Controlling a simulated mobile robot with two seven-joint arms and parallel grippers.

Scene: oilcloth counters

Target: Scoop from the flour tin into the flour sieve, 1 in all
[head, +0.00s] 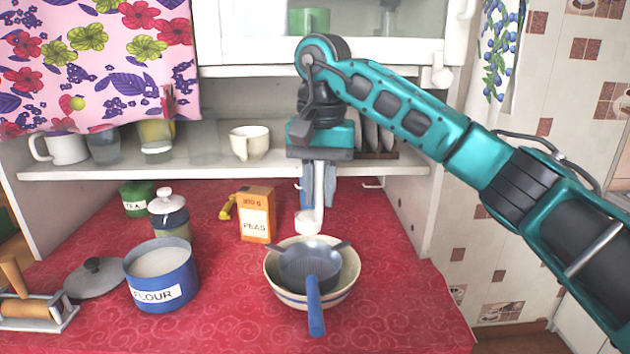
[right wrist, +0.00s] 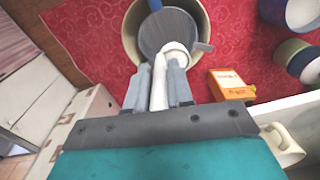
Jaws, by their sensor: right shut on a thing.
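The blue flour tin (head: 163,283), lettered FLOUR, stands open on the left with pale flour inside. The flour sieve (head: 312,264), grey with a blue handle, rests in a cream bowl (head: 350,285) right of the tin. My right gripper (head: 318,200) is shut on a white scoop (head: 319,190), held upright with its cup down, behind the sieve. In the right wrist view, the scoop (right wrist: 159,85) sits between the fingers (right wrist: 158,78), its cup overlapping the near edge of the sieve (right wrist: 168,30). I cannot tell what the cup holds. My left gripper is out of view.
An orange peas box (head: 257,214) stands behind, left of the bowl. A white-lidded jar (head: 168,205) and green tea tin (head: 137,199) are behind the flour tin. A grey lid (head: 95,277) lies at left. A shelf (head: 230,168) with mugs runs behind my gripper.

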